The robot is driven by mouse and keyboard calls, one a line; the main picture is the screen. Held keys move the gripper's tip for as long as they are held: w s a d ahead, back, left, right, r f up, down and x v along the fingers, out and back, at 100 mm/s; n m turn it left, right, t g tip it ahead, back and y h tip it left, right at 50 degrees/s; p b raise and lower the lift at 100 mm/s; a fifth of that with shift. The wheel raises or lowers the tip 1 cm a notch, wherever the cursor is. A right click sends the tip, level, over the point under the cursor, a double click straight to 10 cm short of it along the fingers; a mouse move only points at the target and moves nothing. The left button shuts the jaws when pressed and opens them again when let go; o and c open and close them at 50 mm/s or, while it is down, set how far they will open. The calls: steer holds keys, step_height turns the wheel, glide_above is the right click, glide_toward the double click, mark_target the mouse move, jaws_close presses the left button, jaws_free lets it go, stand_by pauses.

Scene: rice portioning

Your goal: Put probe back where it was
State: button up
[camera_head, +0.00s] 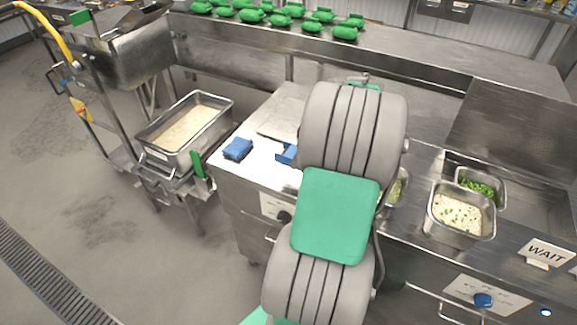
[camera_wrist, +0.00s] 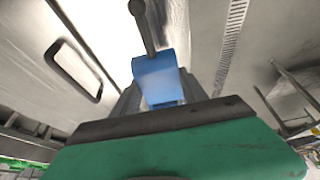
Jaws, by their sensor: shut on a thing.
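The probe (camera_wrist: 155,78) shows in the wrist view as a blue body with a thin grey metal rod running up from it to a rounded end. My gripper (camera_wrist: 160,92) is shut on the blue body, with a dark finger on each side. In the head view my grey and green arm hides the gripper. A blue piece (camera_head: 286,154) shows at the arm's left edge there; I cannot tell whether it is the probe. A separate blue block (camera_head: 237,149) lies on the steel counter (camera_head: 245,172) left of it.
A deep pan of pale food (camera_head: 170,160) stands on a cart at left. Steel containers of rice (camera_head: 462,238) and green pieces (camera_head: 500,182) sit at right, near a WAIT sign (camera_head: 546,253). Several green items (camera_head: 252,15) line the back shelf. A pale flat board (camera_head: 280,112) lies behind the arm.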

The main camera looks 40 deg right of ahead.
steer(key=p, duration=0.1)
glide_above(285, 175)
steer(key=s, duration=0.1)
steer(key=f, duration=0.5)
steer(key=shift+s+d, duration=0.1)
steer(key=shift+d, duration=0.1)
steer(key=shift+d+f+p, duration=0.1)
steer(key=shift+f+p, duration=0.45)
steer(key=shift+f, duration=0.85)
steer(key=o, duration=1.4)
steer(key=shift+c, duration=0.2)
